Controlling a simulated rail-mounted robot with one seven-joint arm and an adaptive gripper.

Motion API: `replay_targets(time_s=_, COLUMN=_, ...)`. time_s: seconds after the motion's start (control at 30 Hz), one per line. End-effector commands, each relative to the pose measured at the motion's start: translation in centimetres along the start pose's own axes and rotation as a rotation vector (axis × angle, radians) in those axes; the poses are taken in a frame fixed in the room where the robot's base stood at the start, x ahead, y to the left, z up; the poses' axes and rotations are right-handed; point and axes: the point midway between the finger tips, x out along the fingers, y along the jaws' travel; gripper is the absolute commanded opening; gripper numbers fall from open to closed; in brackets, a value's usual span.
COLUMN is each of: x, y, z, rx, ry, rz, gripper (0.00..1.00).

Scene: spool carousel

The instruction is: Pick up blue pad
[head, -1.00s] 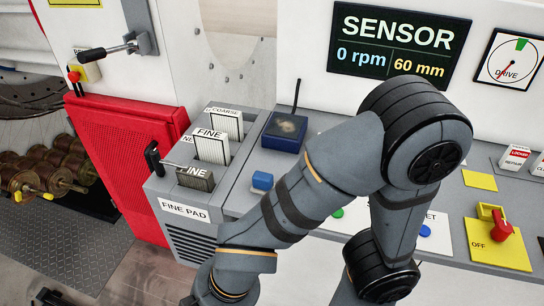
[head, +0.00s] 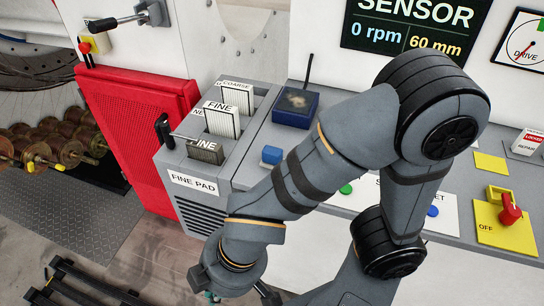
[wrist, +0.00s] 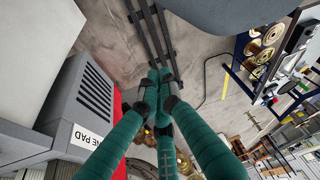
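A small blue block (head: 271,155) sits on the grey bench, just right of the pad rack and close to my forearm. Behind it is a dark blue square box (head: 296,106) with a pale, stained top. I cannot tell which of the two is called the blue pad. My gripper (wrist: 159,76) is low in front of the bench and mostly cut off at the bottom of the head view. In the wrist view its teal fingers come together at the tips with nothing visible between them, pointing towards the floor. Neither blue thing shows in the wrist view.
A grey rack (head: 193,183) labelled FINE PAD holds upright pads, left of the blue block. Yellow switch plates (head: 480,230) are at the bench's right. A dark rail frame (head: 85,285) lies on the floor.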

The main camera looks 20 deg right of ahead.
Motion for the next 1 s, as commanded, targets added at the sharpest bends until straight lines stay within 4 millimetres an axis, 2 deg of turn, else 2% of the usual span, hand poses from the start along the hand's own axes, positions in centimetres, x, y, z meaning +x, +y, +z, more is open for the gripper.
replay_targets(time_s=1.0, x=0.0, y=0.0, z=0.0, rx=0.0, ry=0.0, rz=0.0, gripper=0.62)
